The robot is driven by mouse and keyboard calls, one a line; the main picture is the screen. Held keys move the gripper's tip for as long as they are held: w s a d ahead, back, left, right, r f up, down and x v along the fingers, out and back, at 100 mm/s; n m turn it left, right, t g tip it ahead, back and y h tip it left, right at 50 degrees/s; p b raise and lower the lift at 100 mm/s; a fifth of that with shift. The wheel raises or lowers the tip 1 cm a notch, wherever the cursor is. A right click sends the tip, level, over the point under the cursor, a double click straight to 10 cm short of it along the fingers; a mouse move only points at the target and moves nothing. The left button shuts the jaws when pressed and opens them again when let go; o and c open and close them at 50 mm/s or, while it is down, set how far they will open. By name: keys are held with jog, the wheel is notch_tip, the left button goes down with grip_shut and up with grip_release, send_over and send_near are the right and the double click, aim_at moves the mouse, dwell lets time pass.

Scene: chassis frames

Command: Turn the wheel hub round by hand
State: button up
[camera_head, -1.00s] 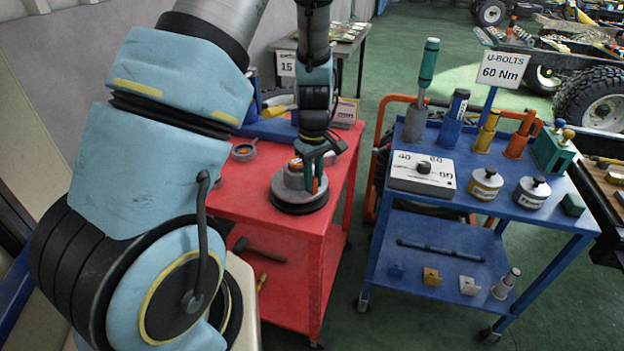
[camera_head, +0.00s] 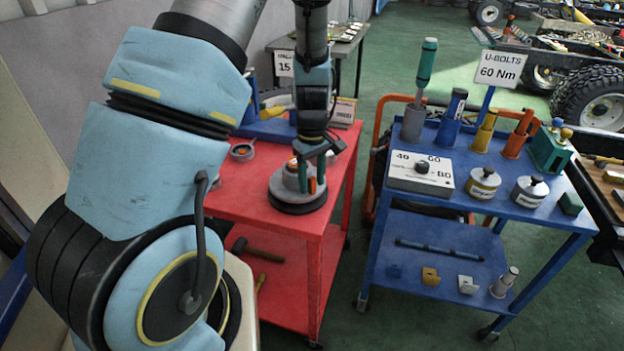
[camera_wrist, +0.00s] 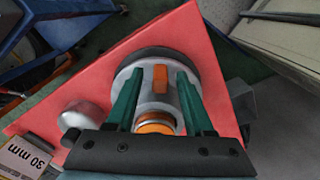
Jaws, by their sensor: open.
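The wheel hub (camera_head: 291,183) is a grey round body with orange parts on a dark round base. It stands on the red cart's top (camera_head: 238,196), near its right front. My gripper (camera_head: 311,182) points down at the hub from above. In the wrist view my gripper (camera_wrist: 157,82) has its two green fingers apart, one on each side of the hub's upper part. An orange block and an orange ring on the hub (camera_wrist: 158,104) show between the fingers. I cannot tell whether either finger touches the hub.
A small grey round part (camera_head: 242,152) lies on the red cart left of the hub. A hammer (camera_head: 258,250) lies on its lower shelf.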

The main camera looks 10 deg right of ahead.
notch_tip(320, 180, up, 11)
jog(key=b, duration=0.1)
jog(key=shift+b, duration=0.4)
jog(key=shift+f, duration=0.1)
jog(key=s+a+r+m, duration=0.1)
jog(key=s+a+m, duration=0.2)
jog(key=a, duration=0.6)
jog(key=s+a+r+m+t, duration=0.1)
jog(key=s+a+m, duration=0.2)
jog(key=a, duration=0.7)
jog(key=shift+s+r+t, duration=0.3)
jog(key=shift+s, duration=0.8)
